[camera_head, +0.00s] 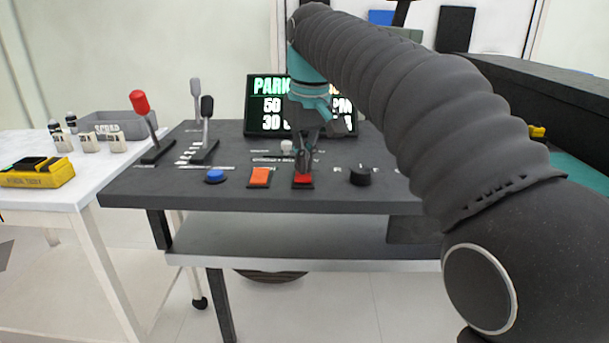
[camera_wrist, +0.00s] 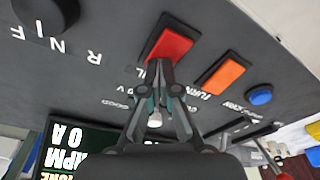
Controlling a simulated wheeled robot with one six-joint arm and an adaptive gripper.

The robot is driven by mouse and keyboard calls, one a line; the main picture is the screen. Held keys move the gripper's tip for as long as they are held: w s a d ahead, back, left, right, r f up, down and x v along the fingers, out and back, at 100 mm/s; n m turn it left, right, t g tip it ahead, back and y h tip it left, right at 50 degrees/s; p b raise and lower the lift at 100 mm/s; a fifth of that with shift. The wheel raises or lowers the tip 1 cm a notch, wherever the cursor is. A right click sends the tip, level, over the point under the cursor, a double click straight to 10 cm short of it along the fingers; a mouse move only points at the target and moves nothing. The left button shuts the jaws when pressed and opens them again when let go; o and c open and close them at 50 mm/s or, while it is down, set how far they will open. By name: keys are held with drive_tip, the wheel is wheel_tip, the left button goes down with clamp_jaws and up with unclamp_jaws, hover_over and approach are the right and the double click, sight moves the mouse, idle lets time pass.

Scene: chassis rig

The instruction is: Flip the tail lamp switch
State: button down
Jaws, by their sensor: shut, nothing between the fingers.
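The tail lamp switch appears to be the red rocker (camera_head: 303,180) in a black frame on the dark console. In the wrist view the red rocker (camera_wrist: 170,46) lies just beyond my fingertips, beside a partly hidden label ending in "IL". My gripper (camera_head: 305,160) points down over the rear edge of the rocker, shut and empty. In the wrist view my gripper (camera_wrist: 163,66) has its tips together, overlapping the rocker's edge. I cannot tell whether they touch it. The tips hide part of the label.
An orange rocker (camera_head: 260,176) and blue button (camera_head: 215,176) sit left of the red one; a black knob (camera_head: 361,176) sits right. Levers, one with a red handle (camera_head: 140,103), stand at the console's left. A display screen (camera_head: 264,100) stands behind. A white table (camera_head: 85,184) is at left.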

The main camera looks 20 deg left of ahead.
drive_tip(key=shift+r+p, duration=2)
drive_tip(key=shift+r, duration=1.5)
drive_tip(key=shift+d, duration=0.1)
